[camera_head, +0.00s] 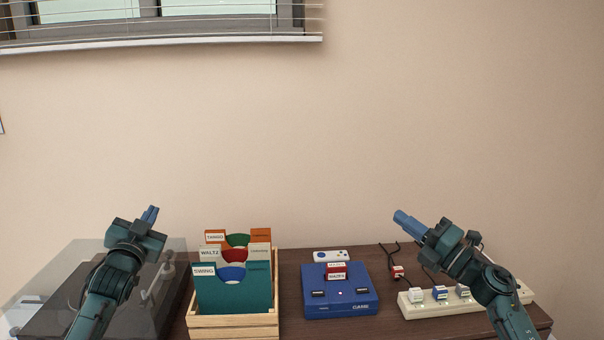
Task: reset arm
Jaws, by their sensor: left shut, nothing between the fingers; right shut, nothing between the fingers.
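My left gripper (149,215) is raised in front of the turntable at the left, with its fingers together and nothing held. My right gripper (403,218) is raised at the right, above and in front of the power strip, with its blue fingertips together and pointing up and left. It holds nothing. Both arms come in from the bottom of the view and are apart from the things on the cabinet top, as far as I can tell.
A wooden crate (235,327) holds record sleeves with tabs. A blue game console (340,303) with a red cartridge (336,268) stands beside it. A white controller (330,256) lies behind. A power strip (413,310) bears several plugs. A clear-covered turntable (60,280) is left.

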